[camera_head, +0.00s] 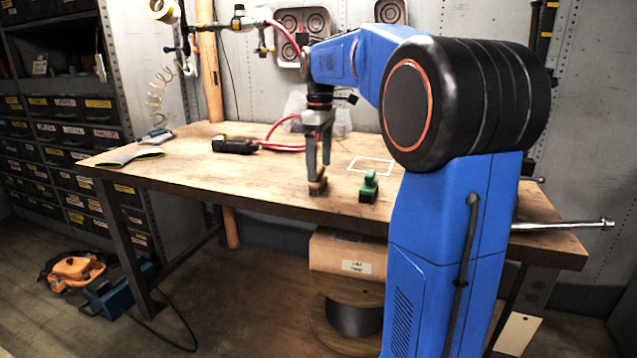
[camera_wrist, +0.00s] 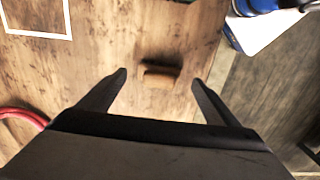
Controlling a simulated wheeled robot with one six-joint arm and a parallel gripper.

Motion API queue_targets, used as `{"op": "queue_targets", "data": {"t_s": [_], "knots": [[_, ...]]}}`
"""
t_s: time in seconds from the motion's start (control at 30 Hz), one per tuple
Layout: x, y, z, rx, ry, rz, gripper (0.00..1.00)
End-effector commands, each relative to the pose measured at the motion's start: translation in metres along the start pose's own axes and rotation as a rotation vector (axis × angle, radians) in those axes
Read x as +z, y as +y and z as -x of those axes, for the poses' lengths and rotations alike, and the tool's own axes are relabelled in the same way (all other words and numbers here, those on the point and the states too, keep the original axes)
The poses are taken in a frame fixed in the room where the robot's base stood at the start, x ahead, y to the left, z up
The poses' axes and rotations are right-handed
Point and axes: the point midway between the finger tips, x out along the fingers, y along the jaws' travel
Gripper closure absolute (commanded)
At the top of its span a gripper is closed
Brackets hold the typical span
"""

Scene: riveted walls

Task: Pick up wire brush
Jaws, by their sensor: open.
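The wire brush (camera_head: 318,188), a small brown wooden block with a dark underside, stands on the wooden workbench (camera_head: 240,180) near its front edge. In the wrist view the brush (camera_wrist: 160,77) lies between the two fingertips, with a gap on each side. My gripper (camera_head: 318,174) points down right over the brush, open and with nothing held. In the head view the fingertips partly cover the top of the brush. I cannot tell how far down the sides of the brush the fingertips reach.
A green and black brush-like object (camera_head: 369,187) stands just right. A white outlined rectangle (camera_head: 372,165) is behind it. A black tool (camera_head: 235,145) with a red hose (camera_head: 283,147) lies back left. Sandpaper (camera_head: 130,158) lies at the left end. The bench between is clear.

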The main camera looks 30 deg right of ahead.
Motion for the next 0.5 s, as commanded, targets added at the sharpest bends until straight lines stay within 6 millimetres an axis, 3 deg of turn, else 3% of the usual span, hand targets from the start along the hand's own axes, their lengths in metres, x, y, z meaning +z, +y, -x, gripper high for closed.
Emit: {"op": "queue_targets", "data": {"t_s": [0.2,0.5], "knots": [[-0.003,0.001,-0.029,-0.002,-0.001,0.000,0.16],[-0.004,0.001,-0.038,0.000,0.001,0.000,0.16]]}}
